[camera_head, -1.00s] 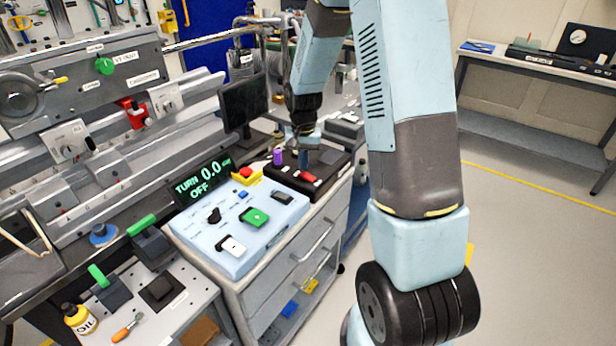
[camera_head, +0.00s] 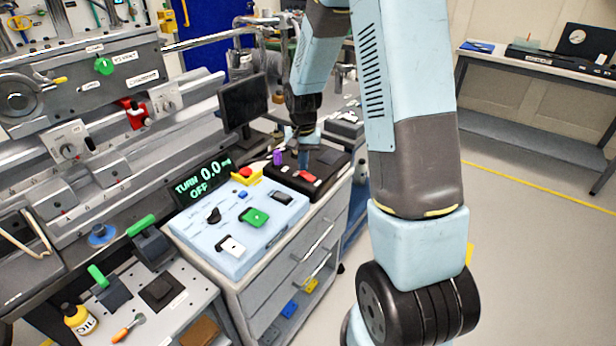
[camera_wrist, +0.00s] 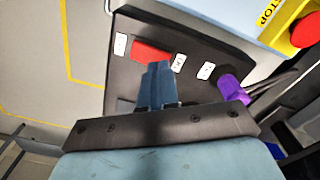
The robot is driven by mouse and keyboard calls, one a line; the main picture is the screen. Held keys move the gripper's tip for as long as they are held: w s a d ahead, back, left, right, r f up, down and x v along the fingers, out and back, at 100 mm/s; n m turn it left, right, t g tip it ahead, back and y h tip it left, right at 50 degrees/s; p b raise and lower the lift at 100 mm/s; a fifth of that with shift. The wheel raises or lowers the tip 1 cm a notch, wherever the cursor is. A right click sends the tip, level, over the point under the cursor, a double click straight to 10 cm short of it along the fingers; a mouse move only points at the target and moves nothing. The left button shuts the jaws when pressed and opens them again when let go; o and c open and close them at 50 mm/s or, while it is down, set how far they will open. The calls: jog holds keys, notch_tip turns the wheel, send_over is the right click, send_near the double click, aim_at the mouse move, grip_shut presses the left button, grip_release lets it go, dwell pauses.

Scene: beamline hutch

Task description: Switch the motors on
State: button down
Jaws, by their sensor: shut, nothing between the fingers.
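A black control box (camera_head: 328,158) stands at the far end of the cabinet top. It carries a red rocker switch (camera_head: 306,176) and a purple knob (camera_head: 278,158). My gripper (camera_head: 303,166) points down over this box, just behind the red switch, with its fingers together and empty. In the wrist view the blue fingertips (camera_wrist: 158,68) overlap the near edge of the red switch (camera_wrist: 145,50); I cannot tell whether they touch it. The purple knob (camera_wrist: 232,88) is to their right. Small white labels sit around the switch; their text is unreadable.
A light blue panel (camera_head: 225,255) with green, white and black switches lies nearer. A yellow stop box (camera_head: 246,176) with a red button stands beside the black box. A display (camera_head: 202,181) reads "TURN 0.0 OFF". A dark monitor (camera_head: 243,104) stands behind. Open floor lies right.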

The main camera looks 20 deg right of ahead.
aim_at(304, 174)
jog(key=shift+f, duration=0.95)
dwell(0.6)
jog(key=shift+r, duration=3.5)
jog(key=s+r+n+t, duration=0.1)
jog(key=s+r, duration=0.5)
jog(key=r, duration=0.2)
jog(key=s+r+n+t, duration=0.1)
jog(key=s+r+t, duration=0.1)
jog(key=s+r, duration=0.55)
jog(key=s+r+n+t, duration=0.1)
jog(key=s+r, duration=0.2)
jog(key=s, duration=0.4)
jog(key=s+r+n+t, duration=0.1)
jog(key=s+r, duration=0.3)
jog(key=s, duration=0.3)
jog(key=shift+s+r+n+t, duration=0.3)
jog(key=shift+s+n, duration=0.1)
